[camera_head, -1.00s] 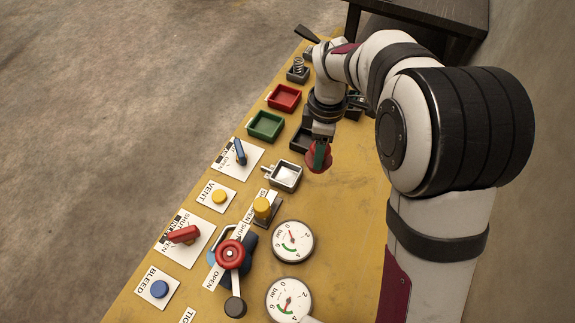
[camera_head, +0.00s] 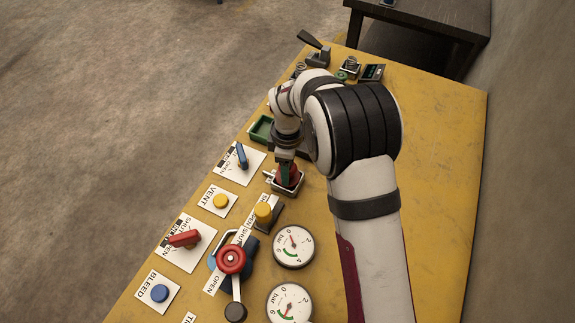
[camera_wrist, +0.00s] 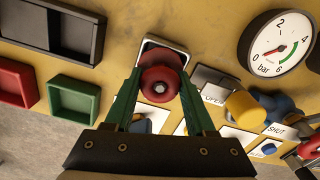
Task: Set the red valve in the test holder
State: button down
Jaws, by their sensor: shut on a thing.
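My gripper (camera_head: 285,158) points down over the grey, square test holder (camera_head: 283,191) with its green fingers closed on the red valve (camera_head: 293,174). The valve is a red flanged spool. In the wrist view the valve (camera_wrist: 160,79) sits between the two green fingers (camera_wrist: 160,95), its round end facing the camera. The holder's pale rim (camera_wrist: 168,42) shows behind it and to its upper left. The valve's lower end is hidden, so I cannot tell whether it is inside the holder or just above it.
A yellow knob (camera_head: 264,212) on a block stands close in front of the holder. A green tray (camera_head: 261,129) lies behind it at the left. A red round handwheel (camera_head: 231,259) and two gauges (camera_head: 293,246) are nearer. The table's right side is bare.

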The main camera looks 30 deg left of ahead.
jog(key=shift+c, duration=1.2)
grip_release()
jog(key=shift+f, duration=0.1)
notch_tip(320, 180, up, 12)
jog(key=s+d+r+m, duration=0.2)
jog(key=d+r+m, duration=0.4)
jog(key=d, duration=0.4)
jog(key=s+d+r+m+y, duration=0.1)
jog(key=s+d+r+m, duration=0.1)
jog(key=s+d+m, duration=0.9)
jog(key=s+d+f+m, duration=0.2)
jog(key=s+d+m, duration=0.2)
jog(key=s+m, duration=0.5)
jog(key=shift+d+f+m+y, duration=0.3)
jog(key=shift+d+f+y, duration=0.05)
jog(key=shift+y, duration=0.05)
